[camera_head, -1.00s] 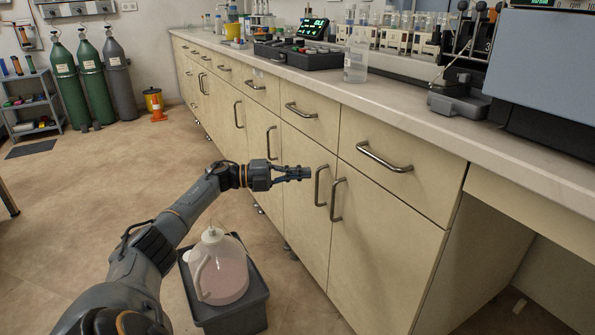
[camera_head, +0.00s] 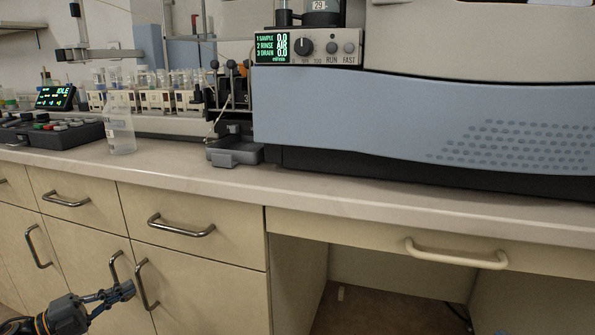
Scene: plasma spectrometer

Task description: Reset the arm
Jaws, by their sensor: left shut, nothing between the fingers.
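My left gripper (camera_head: 122,291) shows at the bottom left of the head view. It is shut and empty, in front of the bench cabinet doors (camera_head: 208,290) and close to their upright handles. I cannot tell whether its tips touch a handle. Only the gripper and a bit of its wrist are in the picture; the rest of the arm is out of view. My right gripper is not in view.
The worktop (camera_head: 180,175) carries a keypad console (camera_head: 50,132), a clear bottle (camera_head: 120,128), sample racks (camera_head: 165,100) and the large blue-grey spectrometer (camera_head: 350,115). Drawer handles (camera_head: 180,226) stick out from the bench front. Open knee space lies below the right drawer.

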